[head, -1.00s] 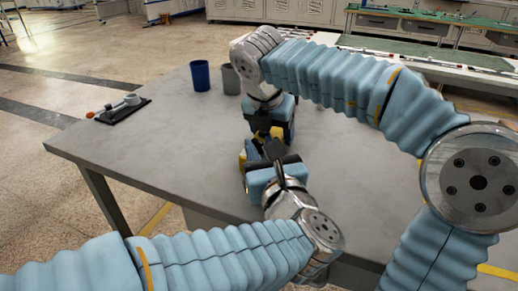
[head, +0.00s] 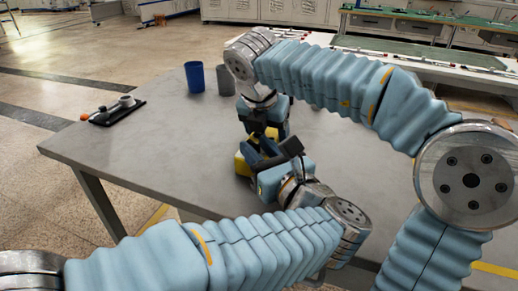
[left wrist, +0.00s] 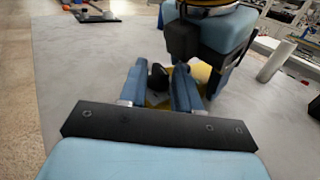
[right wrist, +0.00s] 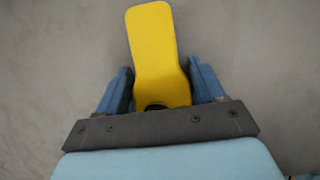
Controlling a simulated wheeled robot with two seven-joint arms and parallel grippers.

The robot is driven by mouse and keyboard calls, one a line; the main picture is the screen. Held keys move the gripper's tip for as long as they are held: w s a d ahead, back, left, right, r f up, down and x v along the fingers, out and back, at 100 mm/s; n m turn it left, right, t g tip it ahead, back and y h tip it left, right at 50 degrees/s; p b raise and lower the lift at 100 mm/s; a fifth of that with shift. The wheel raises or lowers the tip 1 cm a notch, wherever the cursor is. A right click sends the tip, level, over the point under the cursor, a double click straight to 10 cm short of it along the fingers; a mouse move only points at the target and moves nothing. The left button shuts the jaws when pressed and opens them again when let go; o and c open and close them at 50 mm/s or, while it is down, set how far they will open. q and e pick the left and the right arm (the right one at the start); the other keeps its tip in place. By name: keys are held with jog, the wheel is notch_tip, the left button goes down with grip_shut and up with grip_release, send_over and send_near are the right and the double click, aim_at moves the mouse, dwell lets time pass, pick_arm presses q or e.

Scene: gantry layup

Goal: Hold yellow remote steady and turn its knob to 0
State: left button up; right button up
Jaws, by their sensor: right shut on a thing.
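The yellow remote (head: 242,165) is partly hidden by my grippers in the head view. Its yellow body (right wrist: 152,45) shows plainly in the right wrist view, between the fingers of my right gripper (right wrist: 158,85), which is shut on it. A dark knob (left wrist: 158,77) shows in the left wrist view, with yellow below it. My left gripper (left wrist: 160,68) is open, with one finger on each side of the knob and narrow gaps. In the head view my left gripper (head: 258,152) is close in front of the right one. The knob's setting cannot be read.
A blue cup (head: 195,77) and a grey cup (head: 225,80) stand at the back of the grey table (head: 150,145). A black tray (head: 117,112) with a grey and orange item lies at the left. The table between is clear.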

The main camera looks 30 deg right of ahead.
pick_arm(q)
jog(key=shift+o, duration=0.3)
jog(key=shift+d+r, duration=0.1)
jog(key=m+h, duration=0.1)
jog(key=h, duration=0.1)
jog(key=a+m+g+h, duration=0.1)
jog(key=m+h, duration=0.1)
jog(key=h, duration=0.1)
jog(key=m+h, duration=0.2)
jog(key=h, duration=0.1)
jog(key=shift+w+a+g, duration=0.15)
jog(key=shift+a+g, duration=0.15)
jog(key=shift+g, duration=0.1)
jog(key=a+v, duration=0.1)
jog(key=v, duration=1.1)
jog(key=w+a+r+n+y, duration=0.2)
jog(key=w+a+r+y, duration=0.1)
jog(key=w+a, duration=0.3)
jog(key=w+a+r+n+y, duration=0.2)
jog(key=w+a+y, duration=0.3)
jog(key=a, duration=0.6)
jog(key=w+a+r+n+y, duration=0.2)
jog(key=w+a+r+y, duration=0.1)
jog(key=w+a, duration=0.4)
jog(key=shift+w+a+r+y, duration=0.3)
jog(key=shift+a+r+y, duration=0.1)
jog(key=shift+a+r, duration=0.25)
jog(key=shift+o, duration=0.3)
